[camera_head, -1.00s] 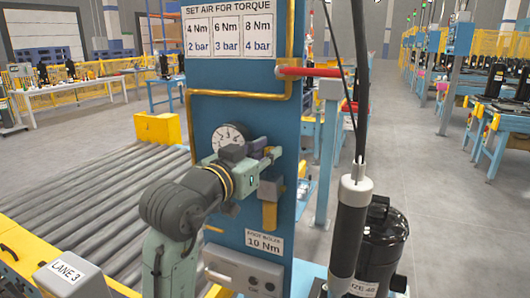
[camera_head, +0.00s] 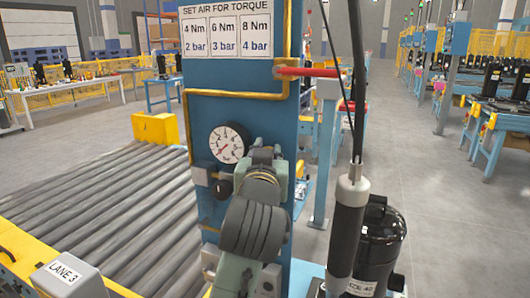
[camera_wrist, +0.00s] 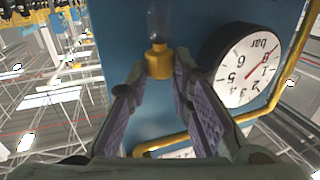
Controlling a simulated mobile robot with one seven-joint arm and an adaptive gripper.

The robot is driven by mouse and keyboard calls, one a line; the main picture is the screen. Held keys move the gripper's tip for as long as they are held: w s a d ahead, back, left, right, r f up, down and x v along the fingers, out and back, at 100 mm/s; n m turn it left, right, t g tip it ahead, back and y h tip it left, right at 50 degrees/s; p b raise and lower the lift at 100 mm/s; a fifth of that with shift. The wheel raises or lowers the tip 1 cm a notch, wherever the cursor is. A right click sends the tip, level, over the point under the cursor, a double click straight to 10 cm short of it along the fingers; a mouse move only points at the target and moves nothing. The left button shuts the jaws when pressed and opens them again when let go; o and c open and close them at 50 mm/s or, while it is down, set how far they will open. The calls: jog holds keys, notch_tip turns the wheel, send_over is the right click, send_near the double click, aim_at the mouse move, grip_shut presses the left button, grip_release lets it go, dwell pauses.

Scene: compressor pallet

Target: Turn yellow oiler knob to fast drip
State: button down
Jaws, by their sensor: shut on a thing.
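The yellow oiler knob (camera_wrist: 159,62) shows in the wrist view, with a clear tube-like part of the oiler (camera_wrist: 157,20) beyond it. My gripper (camera_wrist: 160,75) has one fingertip on each side of the knob and is shut on it. In the head view my gripper (camera_head: 263,155) is up against the blue panel (camera_head: 240,92), right of the round gauge. There my wrist hides the knob and the oiler, so the knob's setting cannot be read.
The pressure gauge (camera_head: 229,143) is close to the left of my gripper, with a black knob (camera_head: 222,188) below it. A yellow pipe (camera_head: 230,94) runs above. A red handle (camera_head: 307,72) juts out at upper right. A hanging black tool (camera_head: 348,230) stands to the right.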

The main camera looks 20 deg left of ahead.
jog(key=shift+w+d+n+g+y, duration=0.15)
jog(key=shift+n+g+y, duration=0.2)
jog(key=shift+n+y, duration=0.35)
jog(key=shift+s+d+n+g+y, duration=0.1)
jog(key=shift+n+g+y, duration=0.3)
jog(key=shift+y, duration=0.5)
jog(key=c, duration=1.7)
grip_release()
jog(key=shift+a, duration=0.1)
